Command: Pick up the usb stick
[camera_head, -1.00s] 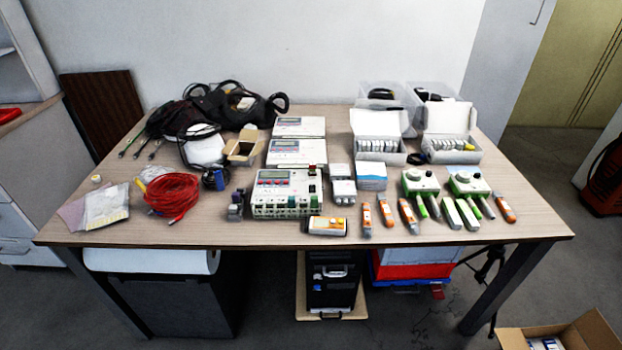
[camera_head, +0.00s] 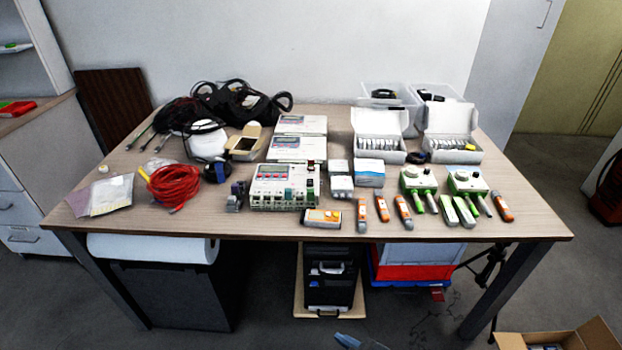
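I cannot single out a usb stick for sure at this size. Several small white-and-orange handheld devices, one of them here (camera_head: 381,208), lie along the front right of the table (camera_head: 330,230). Small dark grey pieces (camera_head: 236,197) stand left of the white instrument with terminals (camera_head: 284,187). My gripper's fingers do not show. A blue-grey piece (camera_head: 350,341) pokes in at the bottom edge; it may be part of my arm, but I cannot tell.
A red cable coil (camera_head: 173,186) and flat bags (camera_head: 108,196) lie at the left. Black cables and a bag (camera_head: 240,100) fill the back left. Open white boxes (camera_head: 378,150) stand at the back right. A cardboard box (camera_head: 590,340) is on the floor.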

